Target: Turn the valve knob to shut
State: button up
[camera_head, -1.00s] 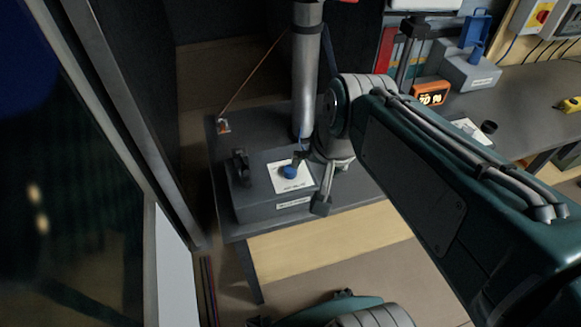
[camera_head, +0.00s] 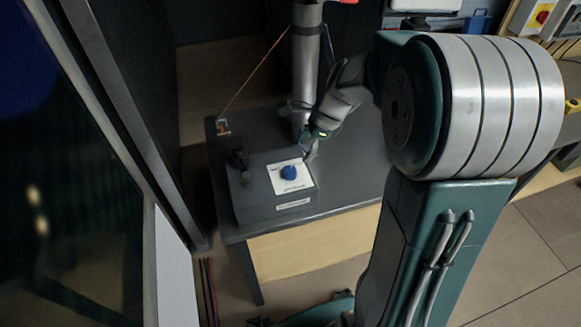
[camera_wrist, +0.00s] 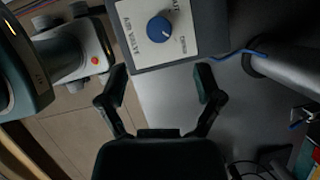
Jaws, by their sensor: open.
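The blue valve knob (camera_head: 289,172) sits on a white label plate (camera_head: 305,181) on top of a grey box (camera_head: 247,203). In the wrist view the knob (camera_wrist: 159,29) shows a white pointer line, and printing surrounds it on the plate. My gripper (camera_wrist: 160,80) is open and empty, its two fingers spread wide below the box edge in that picture. The knob lies beyond the fingertips, apart from them. In the head view my gripper (camera_head: 308,150) is small and partly hidden, just right of and behind the box.
The box stands on a dark table (camera_head: 345,190). A vertical grey pole (camera_head: 305,75) rises close behind my gripper. A dark fitting (camera_head: 238,162) sits on the box's left side. A dark wall and window frame close off the left.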

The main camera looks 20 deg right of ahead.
aim_at(291, 170)
jog(key=x, duration=0.9)
jog(key=shift+s, duration=0.1)
jog(key=c, duration=1.2)
